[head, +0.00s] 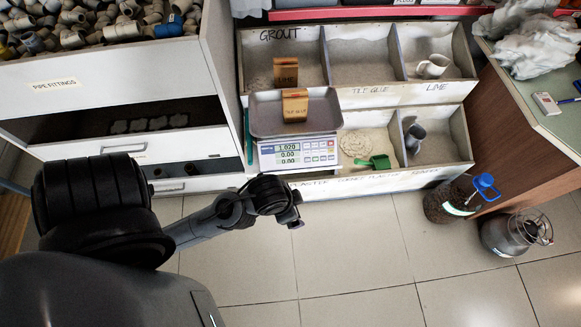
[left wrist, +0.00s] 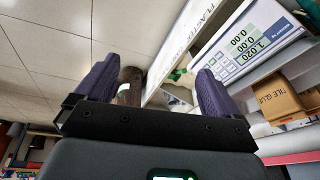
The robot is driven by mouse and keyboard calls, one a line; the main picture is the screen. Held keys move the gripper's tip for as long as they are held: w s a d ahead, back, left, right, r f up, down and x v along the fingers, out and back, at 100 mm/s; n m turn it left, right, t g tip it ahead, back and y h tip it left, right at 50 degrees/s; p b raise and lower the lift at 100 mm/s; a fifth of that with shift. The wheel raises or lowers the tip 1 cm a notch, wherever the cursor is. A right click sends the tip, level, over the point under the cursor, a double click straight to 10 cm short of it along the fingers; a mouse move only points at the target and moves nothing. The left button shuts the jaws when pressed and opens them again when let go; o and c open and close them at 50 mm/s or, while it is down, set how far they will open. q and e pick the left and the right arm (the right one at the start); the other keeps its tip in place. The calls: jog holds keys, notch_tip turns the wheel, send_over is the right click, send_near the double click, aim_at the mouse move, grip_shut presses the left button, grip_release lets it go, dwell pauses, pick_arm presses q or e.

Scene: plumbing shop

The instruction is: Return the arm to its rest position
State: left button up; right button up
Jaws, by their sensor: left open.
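My left arm comes in from the left of the head view, and its gripper (head: 294,213) hangs in the air in front of the weighing scale (head: 297,153). In the left wrist view the two purple-padded fingers of the left gripper (left wrist: 155,85) stand wide apart with nothing between them. The scale also shows in the left wrist view (left wrist: 245,45), to the right beyond the fingers. A tile glue bag (head: 295,106) sits on the scale's metal tray (head: 262,120), apart from the gripper. The display reads 1.020. My right gripper is not in view.
Bins of powder (head: 360,62) stand behind the scale, with a green scoop (head: 379,161) in one. A pipe-fittings cabinet (head: 120,75) is at left. A wooden counter (head: 510,120), a blue-capped jug (head: 455,200) and a metal canister (head: 505,235) are at right. The tiled floor (head: 350,250) is mostly clear.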

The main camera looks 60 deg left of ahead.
pick_arm(q)
jog(key=shift+s+d+r, duration=0.25)
jog(key=shift+s+d, duration=0.3)
jog(key=shift+d, duration=0.3)
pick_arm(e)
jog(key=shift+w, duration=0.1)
pick_arm(q)
jog(key=shift+r, duration=0.1)
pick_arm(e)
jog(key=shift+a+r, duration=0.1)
